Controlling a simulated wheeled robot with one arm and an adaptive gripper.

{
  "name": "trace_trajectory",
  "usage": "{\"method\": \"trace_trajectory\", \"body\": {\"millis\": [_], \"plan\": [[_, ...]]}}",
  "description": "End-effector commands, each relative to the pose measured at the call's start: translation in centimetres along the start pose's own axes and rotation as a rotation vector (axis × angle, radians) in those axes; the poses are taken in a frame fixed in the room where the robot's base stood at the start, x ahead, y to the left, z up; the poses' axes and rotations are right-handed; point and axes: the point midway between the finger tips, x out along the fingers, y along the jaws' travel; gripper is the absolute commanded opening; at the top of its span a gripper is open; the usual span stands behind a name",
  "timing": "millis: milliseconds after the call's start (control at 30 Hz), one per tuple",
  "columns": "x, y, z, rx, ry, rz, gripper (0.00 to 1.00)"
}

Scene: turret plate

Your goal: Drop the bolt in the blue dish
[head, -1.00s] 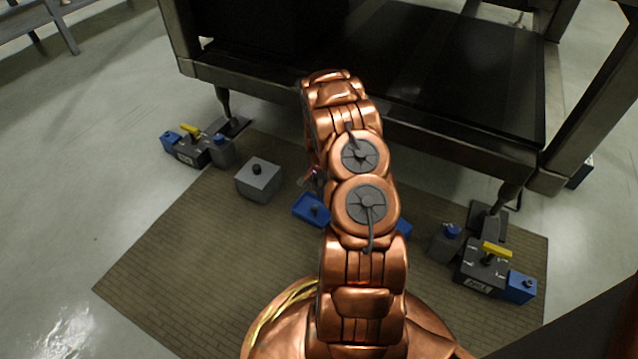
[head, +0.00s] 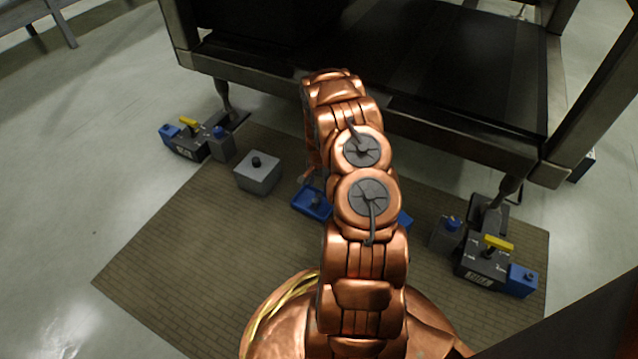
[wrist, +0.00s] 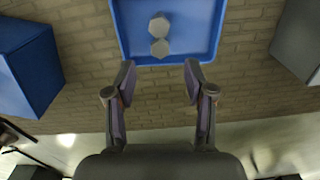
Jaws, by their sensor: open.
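The blue dish (wrist: 207,52) lies at the top of the wrist view. In the head view the dish (head: 305,208) shows just left of my arm, partly hidden by it. Two grey hexagonal pieces lie in the dish in the wrist view, an upper one (wrist: 159,25) and a lower one (wrist: 159,47). They look like bolt heads; I cannot tell whether they are one bolt or two. My gripper (wrist: 160,76) is open, with nothing between its fingertips. The fingertips appear just short of the dish's near edge in that picture. My arm mostly hides the gripper in the head view.
A grey block with a dark knob (head: 258,176) stands left of the dish. A blue block (wrist: 30,65) stands on the other side. Latch units with yellow handles sit at left (head: 190,138) and right (head: 485,262). A dark table frame (head: 450,150) stands behind.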

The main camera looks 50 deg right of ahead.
Motion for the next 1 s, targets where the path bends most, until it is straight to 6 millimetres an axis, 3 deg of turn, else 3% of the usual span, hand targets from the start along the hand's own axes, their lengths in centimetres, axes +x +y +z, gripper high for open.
{"method": "trace_trajectory", "body": {"millis": [267, 467, 1000], "plan": [[-0.2, 0.0, 0.0, 0.0, 0.0, 0.0, 0.54], [-1.5, 0.0, 0.0, -0.001, 0.001, 0.0, 0.54], [-9.4, -0.1, 0.0, 0.0, 0.002, -0.002, 0.54]]}}
